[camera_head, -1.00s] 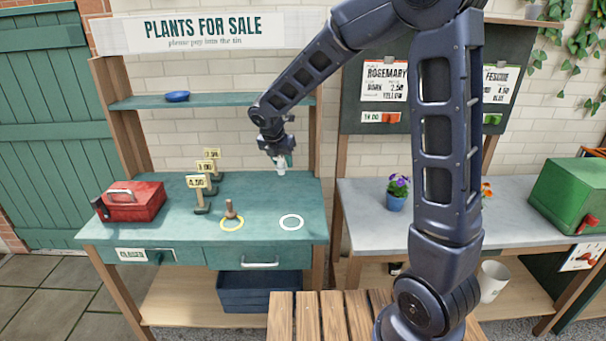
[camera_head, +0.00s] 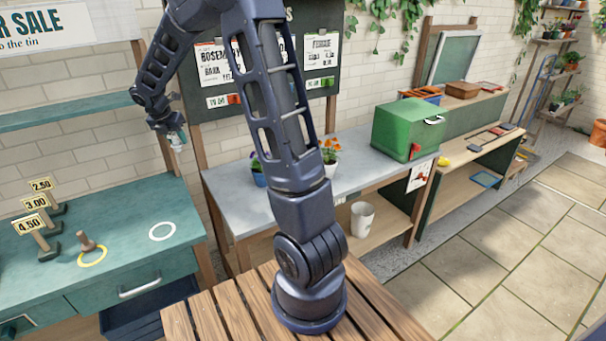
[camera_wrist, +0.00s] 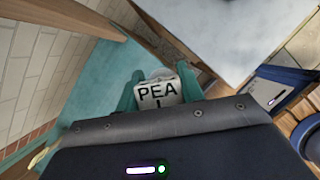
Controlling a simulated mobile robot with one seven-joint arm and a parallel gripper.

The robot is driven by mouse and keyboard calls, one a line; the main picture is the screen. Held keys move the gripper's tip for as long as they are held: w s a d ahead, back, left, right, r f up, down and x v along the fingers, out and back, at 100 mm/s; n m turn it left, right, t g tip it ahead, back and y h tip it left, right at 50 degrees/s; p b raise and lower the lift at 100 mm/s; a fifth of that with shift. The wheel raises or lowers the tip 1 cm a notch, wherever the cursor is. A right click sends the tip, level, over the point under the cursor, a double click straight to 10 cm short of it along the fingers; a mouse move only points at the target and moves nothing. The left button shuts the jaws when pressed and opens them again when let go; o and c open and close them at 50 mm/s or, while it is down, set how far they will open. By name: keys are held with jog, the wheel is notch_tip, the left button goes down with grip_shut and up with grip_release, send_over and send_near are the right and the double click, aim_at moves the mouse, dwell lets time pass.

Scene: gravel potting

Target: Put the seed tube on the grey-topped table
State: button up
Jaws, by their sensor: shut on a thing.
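The seed tube (camera_wrist: 158,92) shows in the wrist view with a white label reading "PEA", held between the green fingers of my gripper (camera_wrist: 160,85). In the head view my gripper (camera_head: 174,138) is above the teal sales table's right end, shut on the pale tube (camera_head: 177,146), which hangs below it. The grey-topped table (camera_head: 225,192) stands to the right of the teal table, partly hidden behind my arm. Its grey top also shows in the wrist view (camera_wrist: 205,30) at the upper right.
The grey top holds a purple flower pot (camera_head: 259,178), an orange flower pot (camera_head: 329,165) and a green box (camera_head: 395,128). Its left front part looks clear.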

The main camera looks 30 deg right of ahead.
jog(key=w+d+f+m+g+h, duration=0.1)
jog(key=w+d+m, duration=0.25)
jog(key=d, duration=1.85)
jog(key=w+d+f+m+g, duration=0.15)
jog(key=w+d, duration=0.25)
jog(key=d, duration=1.8)
jog(key=s+d+f+m, duration=0.15)
jog(key=s+d, duration=0.45)
jog(key=d, duration=0.6)
jog(key=s+d+f+m, duration=0.1)
jog(key=s+d+m, duration=0.1)
jog(key=s+d, duration=0.8)
jog(key=s+d+f+m, duration=0.1)
jog(key=s+d+m, duration=0.15)
jog(key=d, duration=1.25)
jog(key=shift+n+g+h, duration=0.3)
jog(key=shift+n+g, duration=0.1)
jog(key=shift+g, duration=0.05)
notch_tip(320, 180, down, 19)
jog(key=shift+s+f, duration=0.1)
jog(key=shift+s, duration=0.05)
jog(key=o, duration=0.7)
jog(key=shift+f, duration=0.1)
jog(key=shift+o, duration=1.4)
